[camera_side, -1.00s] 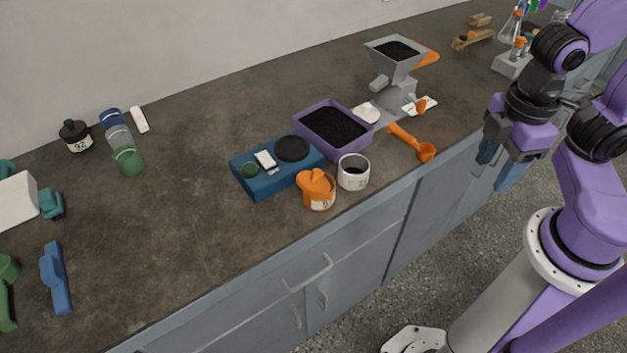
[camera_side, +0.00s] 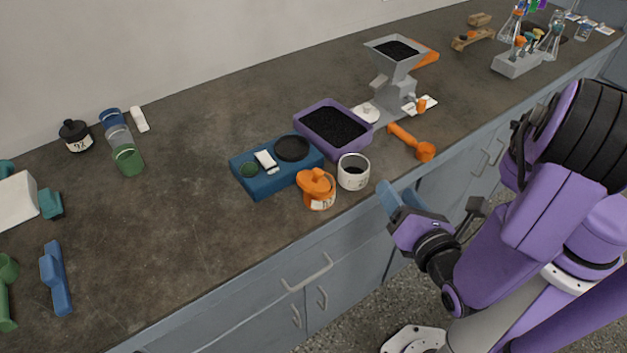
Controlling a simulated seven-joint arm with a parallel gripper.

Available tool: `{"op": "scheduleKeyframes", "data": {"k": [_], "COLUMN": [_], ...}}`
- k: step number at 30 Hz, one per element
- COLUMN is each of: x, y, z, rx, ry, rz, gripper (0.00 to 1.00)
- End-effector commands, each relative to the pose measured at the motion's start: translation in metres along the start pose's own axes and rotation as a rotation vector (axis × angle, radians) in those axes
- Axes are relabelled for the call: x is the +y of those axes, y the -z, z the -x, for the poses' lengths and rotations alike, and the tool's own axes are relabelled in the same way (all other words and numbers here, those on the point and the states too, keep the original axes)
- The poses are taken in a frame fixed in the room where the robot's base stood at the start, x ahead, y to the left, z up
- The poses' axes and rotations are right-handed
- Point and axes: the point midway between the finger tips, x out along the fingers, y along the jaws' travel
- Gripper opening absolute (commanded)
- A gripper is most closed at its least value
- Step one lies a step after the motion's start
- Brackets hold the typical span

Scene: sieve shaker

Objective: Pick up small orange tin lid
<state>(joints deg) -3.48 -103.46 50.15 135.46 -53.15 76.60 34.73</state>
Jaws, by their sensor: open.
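The small orange tin lid (camera_side: 316,181), with a knob on top, sits on a small tin (camera_side: 320,203) with a pale label near the counter's front edge. The tin stands just in front of the blue scale-like box (camera_side: 262,184). An open white tin (camera_side: 353,172) with dark contents stands close to its right. My gripper (camera_side: 398,195) is open and empty, with blue fingers, to the right of the tins near the counter's front edge. It is apart from the lid, and its fingers point up and left in the picture.
A purple tray of black grains (camera_side: 334,149) lies behind the tins. An orange scoop (camera_side: 423,150) lies to the right, and a grey grinder (camera_side: 396,82) stands behind it.

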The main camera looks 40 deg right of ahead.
Motion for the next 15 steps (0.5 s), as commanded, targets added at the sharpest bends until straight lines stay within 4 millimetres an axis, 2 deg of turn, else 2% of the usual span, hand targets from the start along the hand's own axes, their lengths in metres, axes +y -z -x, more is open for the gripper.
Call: {"op": "scheduleKeyframes", "data": {"k": [1, 6, 11, 15], "x": [0.006, 0.022, 0.027, 0.032], "y": [0.012, 0.039, 0.051, 0.052], "z": [0.005, 0.021, 0.028, 0.017], "rx": [-0.005, 0.005, 0.014, 0.014], "ry": [-0.090, -0.308, -0.394, -0.399], "rz": [0.035, 0.092, 0.112, 0.113], "gripper": [0.53, 0.53, 0.53, 0.53]}}
